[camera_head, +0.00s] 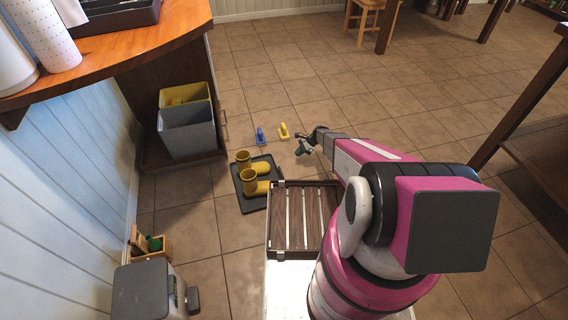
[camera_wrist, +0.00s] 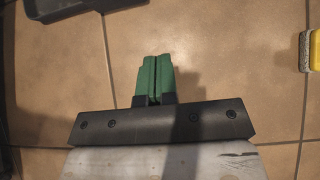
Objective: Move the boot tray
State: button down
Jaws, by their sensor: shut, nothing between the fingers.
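The boot tray (camera_head: 246,203) is a dark, shallow tray on the tiled floor, left of my gripper in the head view. A dark edge at the top left of the wrist view (camera_wrist: 68,8) looks like part of the tray. My gripper (camera_head: 300,148) is above the floor, to the right of the tray and apart from it. In the wrist view its green fingers (camera_wrist: 154,76) are pressed together with nothing between them, over bare tile.
A blue brush (camera_head: 260,136) and a yellow brush (camera_head: 284,131) lie on the floor beyond the tray. Grey and yellow bins (camera_head: 187,132) stand under the wooden counter (camera_head: 150,45) at left.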

send_near(282, 168)
jog(key=x, duration=0.4)
jog(key=shift+a+f, duration=0.1)
jog(key=shift+a, duration=0.2)
jog(key=a, duration=0.1)
jog(key=s+a, duration=0.1)
jog(key=a, duration=0.1)
jog(key=shift+s+f, duration=0.1)
jog(key=shift+s+a, duration=0.15)
jog(key=shift+a, duration=0.4)
